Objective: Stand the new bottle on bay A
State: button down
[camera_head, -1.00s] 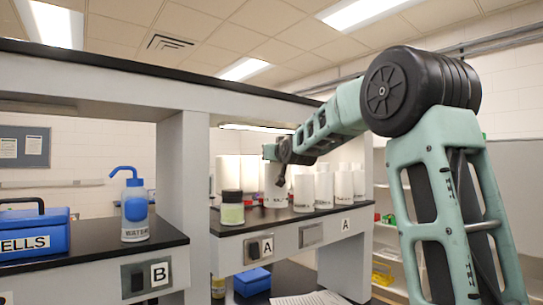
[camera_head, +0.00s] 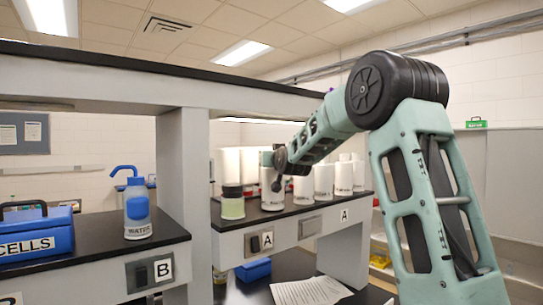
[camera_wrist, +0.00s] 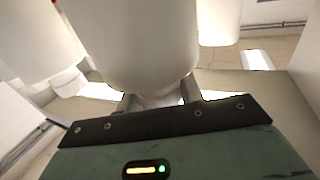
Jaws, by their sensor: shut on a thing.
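My gripper (camera_head: 279,160) is shut on a white bottle (camera_head: 272,192), which it holds upright over the black bay A counter (camera_head: 290,222). In the wrist view the bottle (camera_wrist: 140,45) fills the upper middle, between the fingers (camera_wrist: 160,100). I cannot tell whether its base touches the counter. A jar with a black lid and pale green body (camera_head: 232,204) stands just left of it. A row of white bottles (camera_head: 323,181) stands to its right. Plates lettered A (camera_head: 267,240) mark the counter's front.
A grey post (camera_head: 186,165) separates bay A from bay B (camera_head: 162,269) on the left, where a blue-topped wash bottle (camera_head: 137,212) and a blue case (camera_head: 38,235) stand. Tall white containers (camera_head: 229,167) stand behind. An upper shelf (camera_head: 150,75) runs overhead.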

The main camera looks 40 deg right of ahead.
jog(key=shift+f+b, duration=0.15)
jog(key=shift+b, duration=0.2)
jog(key=c, duration=0.9)
grip_release()
jog(key=shift+r+p, duration=0.3)
jog(key=shift+p, duration=0.15)
jog(key=b+v, duration=0.6)
jog(key=v, duration=0.6)
jog(key=shift+a+f+b, duration=0.1)
jog(key=shift+b, duration=0.25)
